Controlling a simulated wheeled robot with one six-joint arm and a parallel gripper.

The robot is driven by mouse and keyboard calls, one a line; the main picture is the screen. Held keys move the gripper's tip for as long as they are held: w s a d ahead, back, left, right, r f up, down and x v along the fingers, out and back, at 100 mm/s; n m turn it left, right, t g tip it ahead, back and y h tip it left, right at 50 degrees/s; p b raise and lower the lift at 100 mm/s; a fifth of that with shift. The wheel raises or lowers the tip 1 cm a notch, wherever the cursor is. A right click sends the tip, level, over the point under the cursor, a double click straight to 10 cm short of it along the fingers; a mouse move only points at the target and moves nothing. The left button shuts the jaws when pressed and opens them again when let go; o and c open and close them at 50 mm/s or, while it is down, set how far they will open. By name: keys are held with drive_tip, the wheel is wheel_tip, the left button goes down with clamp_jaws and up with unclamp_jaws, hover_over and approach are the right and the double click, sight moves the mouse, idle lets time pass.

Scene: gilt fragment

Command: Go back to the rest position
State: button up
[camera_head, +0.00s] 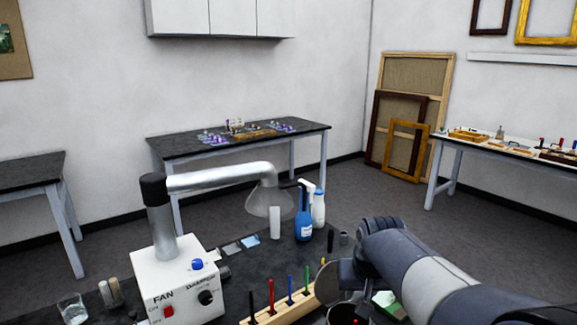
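My arm reaches in from the lower right corner of the head view and bends down over the dark front bench (262,262). The wrist end, with a rounded grey part, hangs beside the wooden rack (284,308) at the bottom edge. I cannot make out the fingers of my gripper, so I cannot tell whether it is open or shut, or whether it holds anything.
A white fan box (178,290) with a metal duct and clear hood stands left of the rack. A blue bottle (304,222) and a white bottle (318,208) stand behind. A glass (72,308) is at lower left. Other tables stand farther back, with open floor between.

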drive_tip(key=shift+r, duration=0.55)
